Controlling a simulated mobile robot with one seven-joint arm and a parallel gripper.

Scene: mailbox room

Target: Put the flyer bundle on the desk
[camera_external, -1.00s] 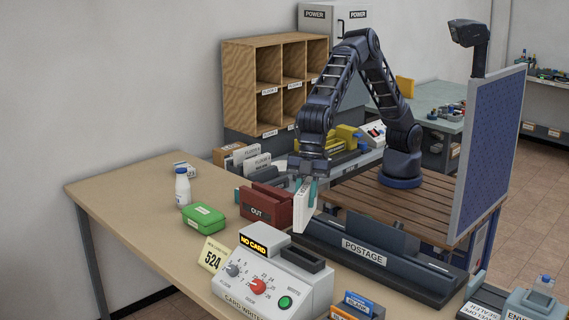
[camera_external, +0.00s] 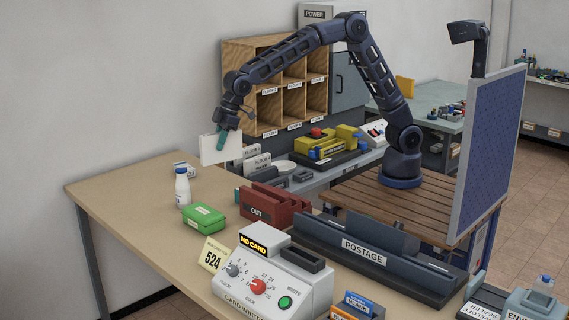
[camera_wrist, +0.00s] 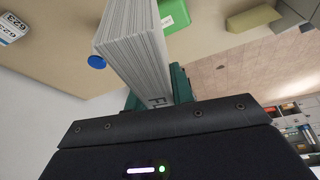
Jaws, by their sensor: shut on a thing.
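My gripper (camera_external: 221,138) is shut on the flyer bundle (camera_external: 214,151), a thick white block of sheets. It holds the bundle raised above the far end of the tan desk (camera_external: 130,197), near the wall-side edge. In the wrist view the bundle (camera_wrist: 130,38) stands between the teal fingers, its layered page edges showing and dark print partly hidden by the jaws. The tan desk (camera_wrist: 60,55) shows beyond it there.
A white bottle with a blue cap (camera_external: 183,190) and a green box (camera_external: 204,216) stand on the desk. A red OUT tray (camera_external: 272,204), a card writer (camera_external: 275,275) and a postage unit (camera_external: 365,250) are nearer. The desk's left part is clear. Wooden pigeonholes (camera_external: 268,105) stand behind.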

